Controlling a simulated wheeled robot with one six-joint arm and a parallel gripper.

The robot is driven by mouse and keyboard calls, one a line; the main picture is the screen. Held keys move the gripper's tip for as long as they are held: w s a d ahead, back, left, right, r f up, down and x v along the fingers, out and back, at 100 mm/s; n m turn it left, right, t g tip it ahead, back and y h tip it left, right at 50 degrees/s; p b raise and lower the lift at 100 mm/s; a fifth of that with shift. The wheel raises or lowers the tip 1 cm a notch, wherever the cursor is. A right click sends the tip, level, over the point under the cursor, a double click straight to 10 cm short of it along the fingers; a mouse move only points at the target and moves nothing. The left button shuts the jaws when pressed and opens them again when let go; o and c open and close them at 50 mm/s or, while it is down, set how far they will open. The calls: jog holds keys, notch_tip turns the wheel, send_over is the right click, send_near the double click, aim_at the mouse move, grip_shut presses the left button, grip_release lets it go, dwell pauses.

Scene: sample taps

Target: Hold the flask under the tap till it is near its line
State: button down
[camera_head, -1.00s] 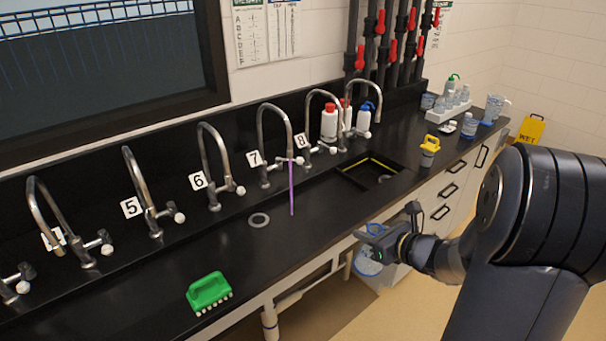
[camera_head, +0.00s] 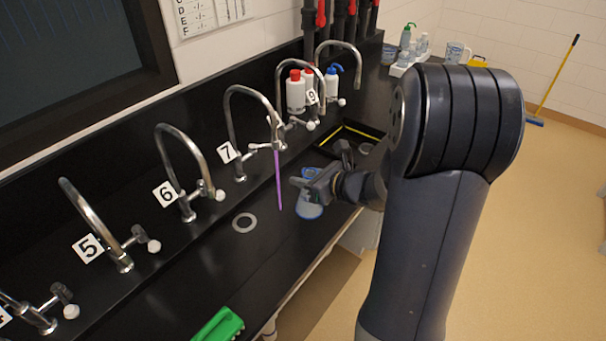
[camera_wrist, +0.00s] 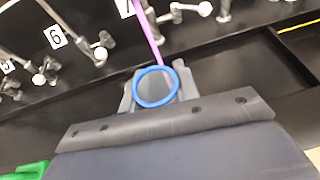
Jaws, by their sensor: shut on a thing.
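My gripper (camera_head: 312,182) is shut on the flask (camera_head: 308,209), which has a blue rim and a bluish body. In the wrist view the flask's blue rim (camera_wrist: 156,103) is round, between the two grey fingers. The tap numbered 7 (camera_head: 232,105) has a thin purple stream (camera_head: 278,180) falling from its spout. In the head view the flask is to the right of the stream. In the wrist view the stream (camera_wrist: 148,35) reaches the far side of the rim; I cannot tell whether it enters. The flask's line and level cannot be made out.
Taps 6 (camera_head: 186,150) and 5 (camera_head: 88,215) stand to the left along the black bench. A grey ring (camera_head: 236,229) lies on the bench left of the stream. Red- and blue-capped bottles (camera_head: 296,95) stand behind.

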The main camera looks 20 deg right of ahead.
jog(key=a+r+b+x, duration=0.1)
jog(key=b+x, duration=0.1)
jog(key=x, duration=0.8)
jog(key=shift+w, duration=0.35)
jog(key=shift+a+r, duration=0.15)
dwell(1.7)
jog(key=d+f+b+v, duration=0.1)
jog(key=f+v, duration=0.1)
jog(key=v, duration=1)
jog(key=shift+s+d+r, duration=0.2)
jog(key=shift+s+d, duration=0.05)
jog(key=shift+s, duration=0.15)
dwell(0.6)
